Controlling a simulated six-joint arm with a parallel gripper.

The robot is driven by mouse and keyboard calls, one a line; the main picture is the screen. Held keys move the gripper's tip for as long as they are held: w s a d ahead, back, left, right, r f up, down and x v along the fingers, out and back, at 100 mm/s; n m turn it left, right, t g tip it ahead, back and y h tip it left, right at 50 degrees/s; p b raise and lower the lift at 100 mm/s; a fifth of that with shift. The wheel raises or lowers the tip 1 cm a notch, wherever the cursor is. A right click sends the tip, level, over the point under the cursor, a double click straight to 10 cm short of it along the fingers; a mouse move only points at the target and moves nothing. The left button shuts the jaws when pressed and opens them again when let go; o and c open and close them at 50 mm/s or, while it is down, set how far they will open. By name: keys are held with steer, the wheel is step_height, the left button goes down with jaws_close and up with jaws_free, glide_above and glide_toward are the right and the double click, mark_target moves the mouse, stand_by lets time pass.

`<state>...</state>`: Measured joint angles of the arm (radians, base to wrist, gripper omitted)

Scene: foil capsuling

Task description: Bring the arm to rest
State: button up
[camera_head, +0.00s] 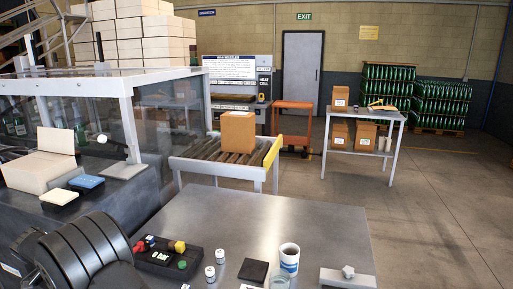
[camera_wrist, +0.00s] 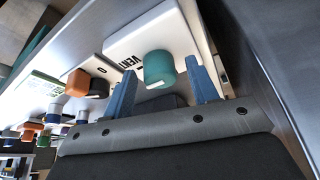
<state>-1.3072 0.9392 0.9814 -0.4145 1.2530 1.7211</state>
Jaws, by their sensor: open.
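My gripper (camera_wrist: 161,72) shows in the wrist view as two blue fingers standing apart on a grey mount. A teal round cap-like thing (camera_wrist: 158,68) appears between the fingertips, in front of a white labelled block (camera_wrist: 150,35); I see no finger touching it. How far it is from the fingers I cannot tell. In the head view a black ribbed part of my arm fills the lower left corner; my gripper is not visible there.
A roller conveyor (camera_head: 205,155) with a carton (camera_head: 238,131) stands behind. The table's far middle is clear.

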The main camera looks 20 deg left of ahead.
steer(key=v, duration=1.7)
steer(key=x, duration=1.7)
steer(key=shift+w+d+f, duration=0.1)
steer(key=shift+f, duration=0.1)
steer(key=shift+r+n, duration=0.2)
steer(key=shift+n, duration=0.3)
steer(key=shift+n+y, duration=0.4)
steer(key=shift+n, duration=0.1)
steer(key=n+y, duration=0.1)
steer(key=n, duration=0.1)
steer(key=n+y, duration=0.1)
steer(key=n, duration=0.2)
steer(key=shift+d+n, duration=0.15)
steer(key=shift+n, duration=0.15)
steer(key=n+g+y, duration=0.1)
steer(key=n, duration=0.3)
steer(key=shift+d, duration=0.1)
steer(key=shift+w+n+g+y, duration=0.1)
steer(key=shift+n+g+y, duration=0.3)
steer(key=shift+n, duration=0.75)
steer(key=shift+n+g+y, duration=0.3)
steer(key=shift+n+y, duration=0.1)
steer(key=shift+n, duration=0.75)
steer(key=shift+n, duration=0.3)
